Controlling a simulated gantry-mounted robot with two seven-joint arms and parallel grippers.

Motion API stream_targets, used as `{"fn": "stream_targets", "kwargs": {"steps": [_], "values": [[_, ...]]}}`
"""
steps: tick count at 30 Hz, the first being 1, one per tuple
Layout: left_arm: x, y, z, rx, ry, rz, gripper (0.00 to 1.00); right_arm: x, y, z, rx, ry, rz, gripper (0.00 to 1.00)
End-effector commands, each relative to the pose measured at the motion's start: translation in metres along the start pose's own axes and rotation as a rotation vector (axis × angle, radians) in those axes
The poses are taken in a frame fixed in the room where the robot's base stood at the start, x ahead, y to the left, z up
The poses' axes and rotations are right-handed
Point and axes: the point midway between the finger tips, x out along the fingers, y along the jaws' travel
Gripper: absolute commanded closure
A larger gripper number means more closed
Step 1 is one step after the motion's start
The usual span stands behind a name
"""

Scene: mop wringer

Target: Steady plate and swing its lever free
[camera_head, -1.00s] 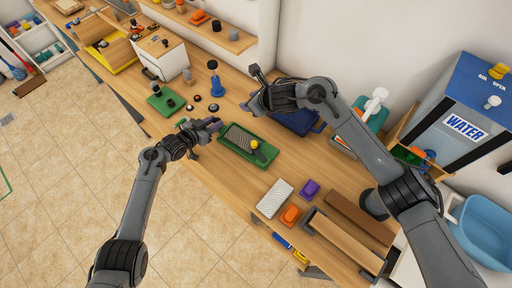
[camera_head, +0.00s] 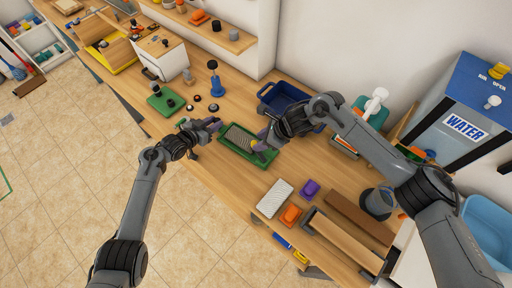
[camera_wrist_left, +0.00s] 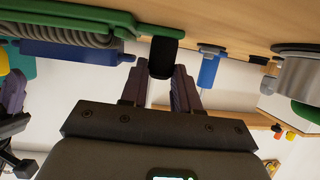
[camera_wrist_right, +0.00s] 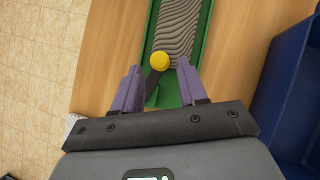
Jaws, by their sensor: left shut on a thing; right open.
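A green plate (camera_head: 262,167) with a grey ribbed pad (camera_head: 238,134) lies on the bench; it also shows in the right wrist view (camera_wrist_right: 148,42). Its lever is a short dark arm (camera_wrist_right: 153,84) with a yellow knob (camera_wrist_right: 160,62). My left gripper (camera_head: 217,124) is shut on a black tab (camera_wrist_left: 163,58) at the plate's far-left end. My right gripper (camera_head: 260,143) is over the lever end of the plate. In the right wrist view its fingers (camera_wrist_right: 160,72) are open, one on each side of the lever. I cannot tell whether they touch it.
A blue tray (camera_head: 270,99) stands close behind the plate. A green board (camera_head: 155,101) and a blue post (camera_head: 217,89) are to the left. A white ribbed block (camera_head: 275,198), an orange piece (camera_head: 291,215) and a purple piece (camera_head: 310,188) lie in front to the right.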

Motion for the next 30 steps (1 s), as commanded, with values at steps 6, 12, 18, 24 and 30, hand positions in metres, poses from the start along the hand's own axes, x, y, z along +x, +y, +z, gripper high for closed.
{"fn": "stream_targets", "kwargs": {"steps": [6,12,18,24,30], "values": [[0.000,0.000,0.000,0.000,0.000,0.000,1.00,0.018,0.000,0.000,-0.001,0.001,0.001,0.58],[0.000,0.000,0.000,0.000,0.000,0.000,1.00,0.024,0.000,0.001,0.000,-0.001,0.000,0.58],[0.000,0.000,0.000,0.000,0.000,0.000,1.00,0.025,0.000,0.001,-0.001,-0.001,-0.001,0.58],[0.000,0.000,0.000,0.000,0.000,0.000,1.00,0.025,0.000,0.001,-0.001,-0.001,-0.001,0.76],[0.000,0.000,0.000,0.000,0.000,0.000,1.00,0.024,0.000,0.000,0.000,0.000,-0.001,1.00]]}}
